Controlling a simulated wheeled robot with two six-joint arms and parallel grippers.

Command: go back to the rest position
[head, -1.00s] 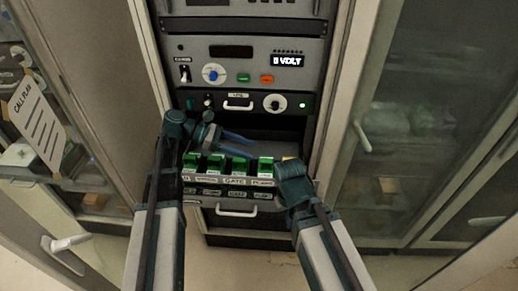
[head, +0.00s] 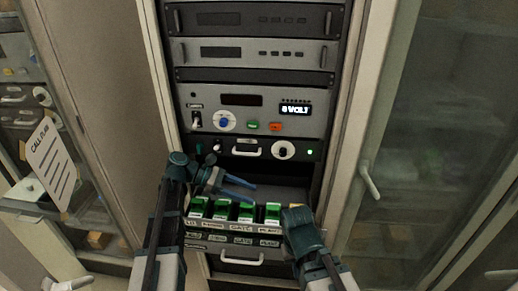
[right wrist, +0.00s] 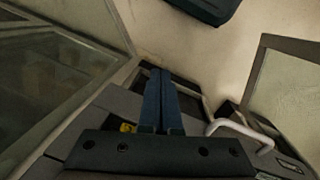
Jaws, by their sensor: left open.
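My left gripper (head: 254,192) shows in the head view with its two blue fingers apart and nothing between them.
A drawer handle (head: 241,258) is below the keys. A glass door (head: 430,150) is on the right. A CALL PLAN sheet (head: 50,162) is on the left.

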